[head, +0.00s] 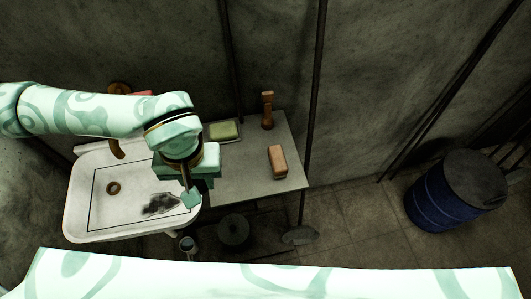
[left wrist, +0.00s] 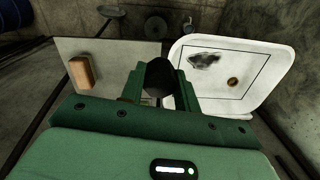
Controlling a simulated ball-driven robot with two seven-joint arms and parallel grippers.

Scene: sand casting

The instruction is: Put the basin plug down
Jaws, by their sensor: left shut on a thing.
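My left gripper (head: 190,196) is over the right edge of the white basin (head: 75,220), beside the grey side table (head: 240,185). In the left wrist view the left gripper (left wrist: 160,84) is shut on a dark rounded thing, which I take to be the basin plug (left wrist: 159,72). In the head view the plug is hidden by the gripper. The basin's drain ring (head: 113,188) is uncovered, and a dark smudge (head: 160,204) lies on the basin floor. My right gripper is not in view.
On the side table stand a green soap in a dish (head: 223,131), a brown brush (head: 267,110) and a brown block (head: 277,160). The table's front middle is clear. A dark round pot (head: 233,230), a cup (head: 187,245) and a blue barrel (head: 440,205) are lower down.

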